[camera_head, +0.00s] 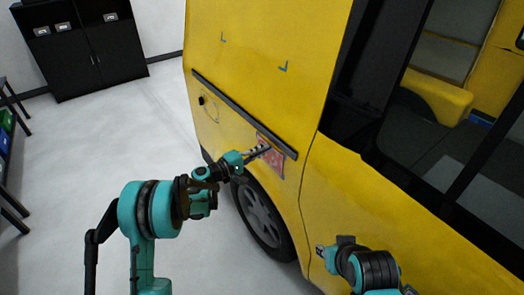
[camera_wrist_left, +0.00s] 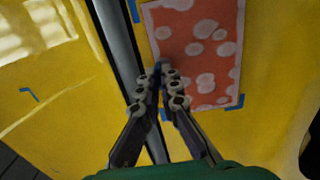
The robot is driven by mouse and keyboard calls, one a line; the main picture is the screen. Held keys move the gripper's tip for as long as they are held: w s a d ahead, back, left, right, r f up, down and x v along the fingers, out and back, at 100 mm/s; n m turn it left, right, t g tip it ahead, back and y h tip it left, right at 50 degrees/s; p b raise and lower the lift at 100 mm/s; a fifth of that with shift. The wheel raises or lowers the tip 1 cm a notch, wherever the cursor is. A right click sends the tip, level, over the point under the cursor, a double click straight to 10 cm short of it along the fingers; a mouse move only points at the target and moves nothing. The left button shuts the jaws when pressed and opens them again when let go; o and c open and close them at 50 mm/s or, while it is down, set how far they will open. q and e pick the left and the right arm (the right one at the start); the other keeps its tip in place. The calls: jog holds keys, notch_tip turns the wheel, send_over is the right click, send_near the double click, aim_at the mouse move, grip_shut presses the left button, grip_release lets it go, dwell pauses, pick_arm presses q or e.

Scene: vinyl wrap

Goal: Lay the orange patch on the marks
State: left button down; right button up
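The orange patch (camera_wrist_left: 200,45), reddish with pale blotches, lies against the yellow van side in the left wrist view. Blue corner marks show at its upper left (camera_wrist_left: 135,10), lower left (camera_wrist_left: 165,114) and lower right (camera_wrist_left: 236,102). The patch edges run close to these marks. In the head view the patch (camera_head: 272,160) is above the wheel, partly behind my left gripper (camera_head: 264,149). The left fingers (camera_wrist_left: 160,72) are drawn together at the patch's left edge in the wrist view, with nothing visible between them. My right gripper (camera_head: 322,250) is low beside the van; its fingers are unclear.
A black trim strip (camera_head: 238,108) runs along the van just above the patch. More blue marks (camera_head: 283,67) are higher on the panel. A small black item with a thin cord (camera_head: 202,100) is at left. A dark cabinet (camera_head: 85,50) stands behind; the floor between is clear.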

dwell(0.4)
pick_arm(q)
jog(key=c, duration=1.6)
grip_release()
jog(key=shift+d, duration=0.1)
jog(key=shift+c, duration=0.2)
jog(key=v, duration=1.2)
jog(key=s+d+r+m+g+y, duration=0.1)
jog(key=s+r+m+g+y, duration=0.15)
jog(key=s, duration=0.35)
jog(key=s+r+m+g+y, duration=0.1)
jog(key=s+r+y, duration=0.1)
jog(key=s+y, duration=0.35)
jog(key=s+a+f+m+y, duration=0.1)
jog(key=s+a, duration=0.4)
jog(key=s, duration=0.6)
jog(key=s+a+f+m+y, duration=0.2)
jog(key=s+a+y, duration=0.3)
jog(key=s, duration=0.5)
jog(key=shift+s+m+y, duration=0.3)
jog(key=shift+s+m, duration=0.05)
jog(key=shift+s, duration=0.05)
